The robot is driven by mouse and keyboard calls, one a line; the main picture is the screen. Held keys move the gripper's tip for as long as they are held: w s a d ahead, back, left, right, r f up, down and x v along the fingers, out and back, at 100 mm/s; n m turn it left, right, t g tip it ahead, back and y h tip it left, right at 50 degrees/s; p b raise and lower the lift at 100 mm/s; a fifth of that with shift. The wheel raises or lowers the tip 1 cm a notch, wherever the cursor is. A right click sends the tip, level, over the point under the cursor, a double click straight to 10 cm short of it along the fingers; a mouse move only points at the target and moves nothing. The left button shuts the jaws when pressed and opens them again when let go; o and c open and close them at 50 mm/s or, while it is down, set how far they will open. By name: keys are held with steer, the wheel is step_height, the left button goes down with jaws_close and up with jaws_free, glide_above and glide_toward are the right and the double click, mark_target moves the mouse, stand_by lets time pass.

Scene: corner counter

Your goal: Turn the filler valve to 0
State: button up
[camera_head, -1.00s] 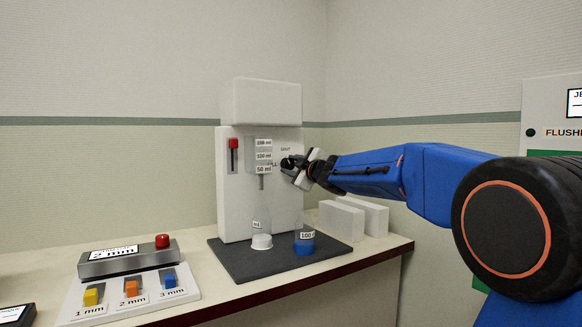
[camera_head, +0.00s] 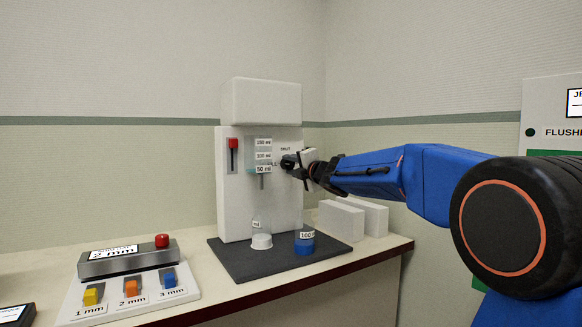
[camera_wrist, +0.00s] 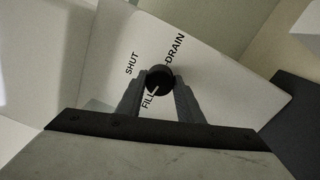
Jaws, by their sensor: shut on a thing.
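The filler valve is a round black knob (camera_wrist: 160,76) on the front of the white filler machine (camera_head: 232,205). In the wrist view its white pointer mark lies toward the word FILL; SHUT and DRAIN are printed around it. My gripper (camera_wrist: 160,84) is shut on the knob, one grey finger on each side. In the head view my gripper (camera_head: 293,162) is at the right part of the machine's front and mostly hides the knob. No 0 mark shows by the knob.
A gauge with ml labels (camera_head: 263,156) and a red-topped slider (camera_head: 233,143) are left of the knob. A glass vessel (camera_head: 261,240) and a blue 100 ml cup (camera_head: 304,243) stand on the dark mat (camera_head: 245,268). White blocks (camera_head: 341,220) lie right. A button panel (camera_head: 130,296) is front left.

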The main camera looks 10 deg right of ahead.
steer(key=shift+f+n, duration=0.1)
steer(key=shift+n, duration=0.7)
steer(key=o, duration=1.1)
steer(key=shift+c, duration=0.2)
steer(key=shift+s, duration=0.15)
steer(key=shift+s+d, duration=0.1)
steer(key=shift+s, duration=0.15)
steer(key=v, duration=1.6)
steer(key=shift+s, duration=0.3)
